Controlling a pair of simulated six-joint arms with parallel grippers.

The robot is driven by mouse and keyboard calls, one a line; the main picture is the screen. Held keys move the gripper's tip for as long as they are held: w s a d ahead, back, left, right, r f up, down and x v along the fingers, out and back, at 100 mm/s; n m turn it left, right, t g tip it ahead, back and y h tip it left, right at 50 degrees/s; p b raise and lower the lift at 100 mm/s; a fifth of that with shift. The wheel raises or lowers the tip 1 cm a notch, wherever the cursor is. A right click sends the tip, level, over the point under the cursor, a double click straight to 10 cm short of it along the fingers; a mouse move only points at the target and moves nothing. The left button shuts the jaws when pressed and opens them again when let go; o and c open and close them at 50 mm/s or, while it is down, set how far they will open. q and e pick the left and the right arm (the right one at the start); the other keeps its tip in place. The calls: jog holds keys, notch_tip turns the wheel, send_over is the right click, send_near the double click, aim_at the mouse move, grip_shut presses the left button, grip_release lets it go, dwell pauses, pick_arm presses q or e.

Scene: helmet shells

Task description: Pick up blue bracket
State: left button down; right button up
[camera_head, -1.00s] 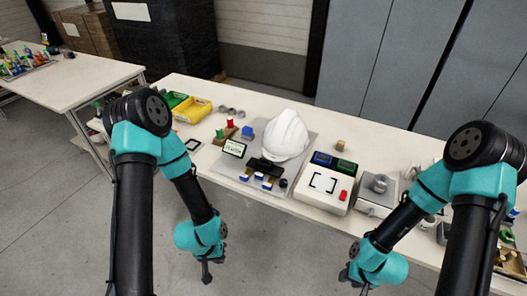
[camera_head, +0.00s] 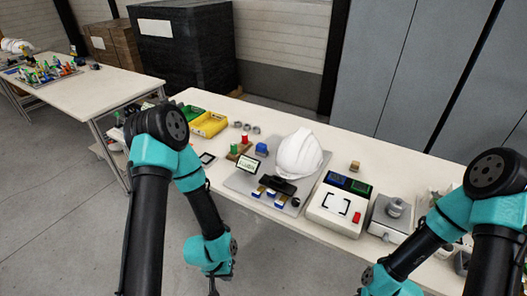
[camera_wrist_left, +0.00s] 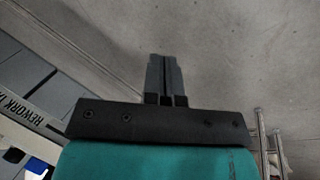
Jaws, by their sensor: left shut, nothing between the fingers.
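A small blue block-like part (camera_head: 262,149), which looks like the blue bracket, stands on the grey mat (camera_head: 240,181) just left of the white helmet shell (camera_head: 299,154). My left gripper (camera_head: 213,287) hangs low in front of the table, over the floor and well apart from the bracket. In the left wrist view its fingers (camera_wrist_left: 166,75) are together with nothing between them. My right gripper is mostly cut off by the bottom edge of the head view, so its fingers cannot be made out.
Green and yellow bins (camera_head: 209,124) stand at the table's back left. A white box (camera_head: 338,209) and a grey device (camera_head: 392,217) stand to the right. Another table (camera_head: 88,93) is at far left.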

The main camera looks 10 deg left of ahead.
pick_arm(q)
jog(key=c, duration=1.8)
grip_release()
jog(key=o, duration=1.1)
